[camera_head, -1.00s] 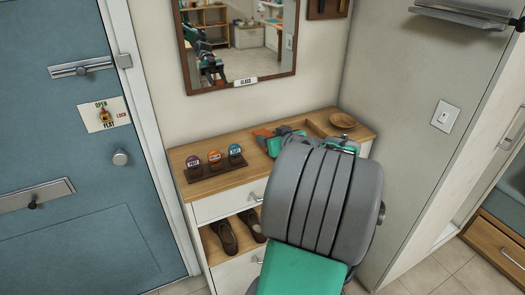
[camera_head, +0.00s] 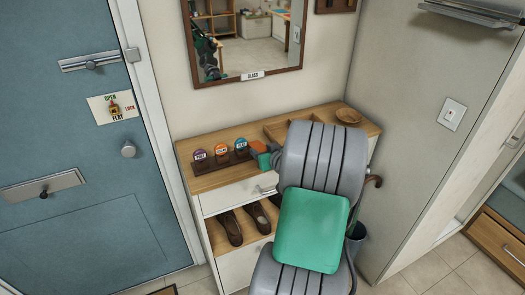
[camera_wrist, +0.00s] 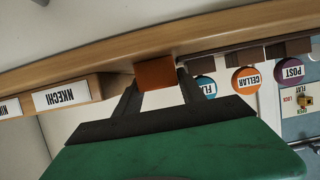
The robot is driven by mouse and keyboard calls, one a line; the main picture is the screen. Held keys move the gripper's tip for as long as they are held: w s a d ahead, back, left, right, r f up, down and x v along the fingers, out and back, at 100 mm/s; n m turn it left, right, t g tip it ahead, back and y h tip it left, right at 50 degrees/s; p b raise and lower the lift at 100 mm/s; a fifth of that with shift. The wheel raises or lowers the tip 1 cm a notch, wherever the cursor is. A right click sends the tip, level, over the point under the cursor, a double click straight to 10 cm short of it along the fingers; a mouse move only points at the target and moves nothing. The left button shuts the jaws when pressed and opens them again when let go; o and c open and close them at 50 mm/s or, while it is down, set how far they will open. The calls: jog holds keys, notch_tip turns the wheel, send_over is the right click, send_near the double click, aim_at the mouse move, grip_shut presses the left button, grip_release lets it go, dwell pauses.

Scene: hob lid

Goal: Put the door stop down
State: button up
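An orange-brown block, which I take for the door stop (camera_wrist: 155,72), is between my gripper's (camera_wrist: 156,84) two dark fingertips in the wrist view. The fingers appear to touch it on both sides. In the head view the orange block (camera_head: 259,146) shows at the left of my arm, just right of the round labelled discs, at the height of the dresser top. My grey and green arm hides most of my gripper there. I cannot tell whether the block touches the dresser (camera_head: 215,178).
Several round labelled discs stand on a dark wooden rack (camera_head: 222,160) close left of the block. Shoes (camera_head: 230,228) sit on the open shelf below. A mirror (camera_head: 245,40) hangs above.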

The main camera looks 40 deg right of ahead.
jog(key=shift+o, duration=0.2)
jog(key=shift+r, duration=0.25)
jog(key=shift+s, duration=0.3)
jog(key=b+v, duration=0.2)
jog(key=v, duration=0.9)
jog(key=w+a+f+n+g+y, duration=0.1)
jog(key=w+a+n+g+y, duration=0.1)
jog(key=a, duration=0.8)
jog(key=w+a+f+n+g+y, duration=0.1)
jog(key=a+f+g+y, duration=0.15)
jog(key=a, duration=0.65)
jog(key=s+a+r+g, duration=0.1)
jog(key=s+a+g, duration=0.4)
jog(key=s+a, duration=0.5)
jog(key=a, duration=0.4)
jog(key=shift+s+r+h, duration=0.15)
jog(key=shift+h, duration=0.2)
jog(key=shift+a, duration=0.1)
jog(key=shift+c, duration=0.3)
